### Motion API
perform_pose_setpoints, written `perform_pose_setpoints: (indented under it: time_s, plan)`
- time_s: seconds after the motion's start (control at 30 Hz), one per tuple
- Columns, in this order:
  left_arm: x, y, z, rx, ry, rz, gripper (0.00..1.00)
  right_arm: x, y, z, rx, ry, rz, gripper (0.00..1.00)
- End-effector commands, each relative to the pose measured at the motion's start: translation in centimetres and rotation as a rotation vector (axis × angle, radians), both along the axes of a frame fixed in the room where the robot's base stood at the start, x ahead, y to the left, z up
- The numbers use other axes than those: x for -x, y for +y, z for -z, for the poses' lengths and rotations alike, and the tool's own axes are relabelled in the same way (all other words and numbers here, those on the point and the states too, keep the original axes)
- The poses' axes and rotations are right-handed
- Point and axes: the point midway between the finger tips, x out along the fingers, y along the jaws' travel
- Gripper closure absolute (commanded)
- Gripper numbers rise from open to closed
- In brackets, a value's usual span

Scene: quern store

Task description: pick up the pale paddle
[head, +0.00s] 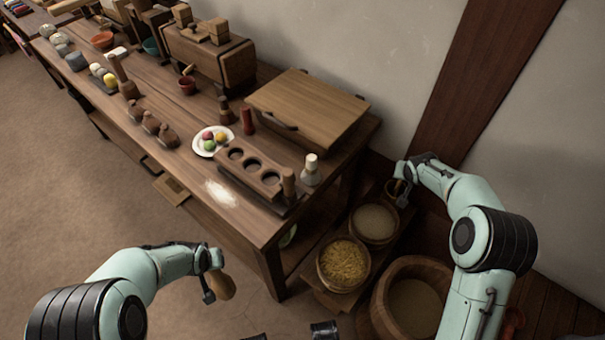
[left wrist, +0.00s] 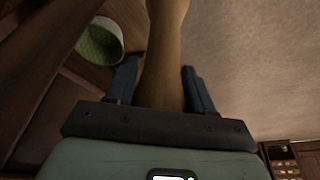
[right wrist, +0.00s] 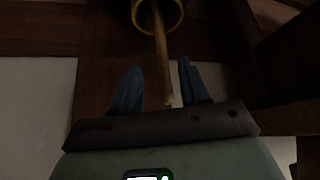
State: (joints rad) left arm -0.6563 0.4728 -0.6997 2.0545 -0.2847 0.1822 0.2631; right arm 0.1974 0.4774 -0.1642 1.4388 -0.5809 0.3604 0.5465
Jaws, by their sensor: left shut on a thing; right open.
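My left gripper (head: 208,288) is shut on a brown wooden thing (head: 222,286), held in the air in front of the table. My right gripper (head: 402,183) is open, low by the wall at the right end of the table. In the right wrist view a thin pale brown shaft (right wrist: 162,55) runs from a round wooden cup (right wrist: 177,12) down between the open fingers, apart from both. I cannot tell for certain which thing is the pale paddle.
The wooden table (head: 255,222) carries a holed block (head: 262,182), a white plate (head: 201,149), a white-topped bottle (head: 310,172) and a large box (head: 308,108). Below its right end stand a tub of yellow grain (head: 320,275), another grain tub (head: 355,238) and a large wooden tub (head: 380,300).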

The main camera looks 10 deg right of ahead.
Motion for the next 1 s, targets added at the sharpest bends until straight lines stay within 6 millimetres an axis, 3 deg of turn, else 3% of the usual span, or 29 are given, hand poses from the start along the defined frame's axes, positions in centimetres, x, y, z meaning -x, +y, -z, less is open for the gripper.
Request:
perform_pose_setpoints:
  time_s: [0.4, 0.77, 0.9, 1.0]
  plan:
    - [-0.3, 0.0, 1.7, 0.001, 0.001, -0.001, 0.90, -2.5, -1.0, 3.9, 0.001, 0.002, 0.000, 0.55]
    - [-0.3, 0.0, 1.8, 0.001, 0.001, -0.001, 0.90, -2.9, -1.2, 4.3, 0.000, -0.001, -0.001, 0.55]
    - [-0.3, 0.0, 1.8, 0.001, 0.001, -0.001, 0.90, -2.9, -1.2, 4.3, 0.000, -0.001, -0.001, 1.00]
    - [-0.3, 0.0, 1.8, 0.001, 0.001, -0.001, 0.90, -2.9, -1.2, 4.3, 0.000, -0.001, -0.001, 1.00]
